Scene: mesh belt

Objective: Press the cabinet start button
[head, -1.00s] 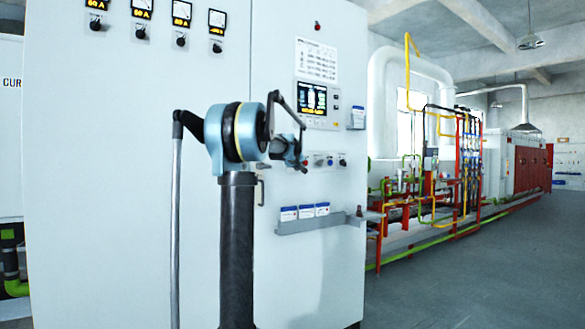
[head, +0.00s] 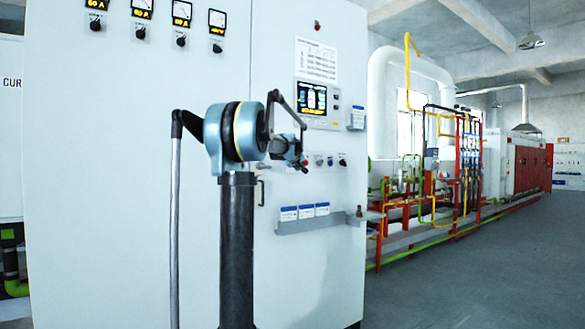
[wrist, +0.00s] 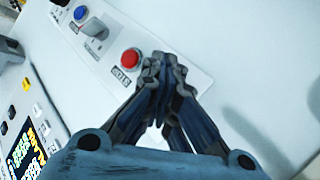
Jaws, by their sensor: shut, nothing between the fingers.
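The cabinet (head: 115,150) fills the left and middle of the head view. Its control strip holds a row of small controls, including a blue button (wrist: 80,13), a grey selector knob (wrist: 97,30) and a red button (wrist: 131,61). The label (wrist: 122,77) by the red button is turned round and hard to read. My gripper (wrist: 165,65) is shut and empty, its fingertips right beside the red button in the wrist view. I cannot tell whether they touch the panel. In the head view my gripper (head: 300,161) covers the left end of the strip.
A display (head: 311,97) sits above the strip; it also shows in the wrist view (wrist: 27,150). A shelf (head: 310,224) with several small boxes juts out below. Red and yellow pipework (head: 440,180) stands at the right. The floor (head: 480,280) at the front right is clear.

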